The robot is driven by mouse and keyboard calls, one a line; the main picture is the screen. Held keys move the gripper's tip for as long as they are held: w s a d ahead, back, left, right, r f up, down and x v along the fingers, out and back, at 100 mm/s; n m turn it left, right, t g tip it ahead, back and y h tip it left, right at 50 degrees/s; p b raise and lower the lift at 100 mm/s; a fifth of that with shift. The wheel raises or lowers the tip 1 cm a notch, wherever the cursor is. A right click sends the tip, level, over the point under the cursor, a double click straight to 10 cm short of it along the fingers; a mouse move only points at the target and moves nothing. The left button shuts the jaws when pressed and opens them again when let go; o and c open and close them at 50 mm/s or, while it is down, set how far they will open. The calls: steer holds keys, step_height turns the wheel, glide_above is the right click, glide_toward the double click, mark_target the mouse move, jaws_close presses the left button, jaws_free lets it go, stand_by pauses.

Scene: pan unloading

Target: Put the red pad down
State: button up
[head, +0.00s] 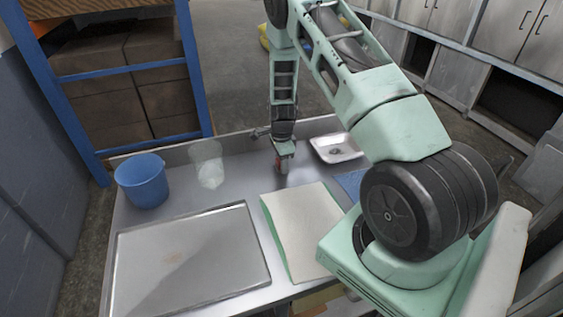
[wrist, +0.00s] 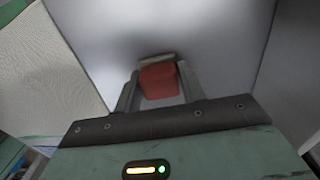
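The red pad (wrist: 159,82) is between the two fingers of my gripper (wrist: 157,94) in the wrist view, with both fingers against its sides. In the head view, a small part of the red pad (head: 282,164) shows at the tip of my gripper (head: 283,157), low over the metal table (head: 240,183). The gripper points down at the back middle of the table, behind the pale cloth. I cannot tell whether the pad touches the table.
A blue bucket (head: 142,182) and a clear container (head: 208,166) stand at the back left. A metal tray (head: 188,258) lies front left, beside a pale cloth or board (head: 303,222) with a green edge. A white dish (head: 336,149) sits right of my gripper. Some bare table surrounds the gripper.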

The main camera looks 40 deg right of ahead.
steer(key=o, duration=0.4)
step_height(320, 180, up, 12)
steer(key=f+b, duration=0.1)
steer(key=b, duration=0.3)
steer(key=s+a+r+n+y, duration=0.1)
steer(key=s+a+r+n, duration=0.15)
steer(key=a+n, duration=0.45)
steer(key=s+a+r+n, duration=0.2)
steer(key=a+r+n, duration=0.15)
steer(key=a, duration=0.85)
steer(key=s+a+r+n+y, duration=0.1)
steer(key=s+a+r+n, duration=0.25)
steer(key=a, duration=0.55)
steer(key=s+a+r+n, duration=0.1)
steer(key=s+a+n, duration=0.2)
steer(key=s+n, duration=0.2)
steer(key=s+a+r+n+h, duration=0.1)
steer(key=s+a+n, duration=0.3)
steer(key=s+n, duration=0.2)
steer(key=s+a+r+n, duration=0.1)
steer(key=s+a+n, duration=0.2)
steer(key=s+n, duration=0.3)
steer(key=shift+s+a+r, duration=0.15)
steer(key=shift+s+r, duration=0.05)
steer(key=shift+s, duration=0.5)
steer(key=shift+s+a+r, duration=0.1)
steer(key=shift+s+r, duration=0.1)
steer(key=shift+s, duration=0.45)
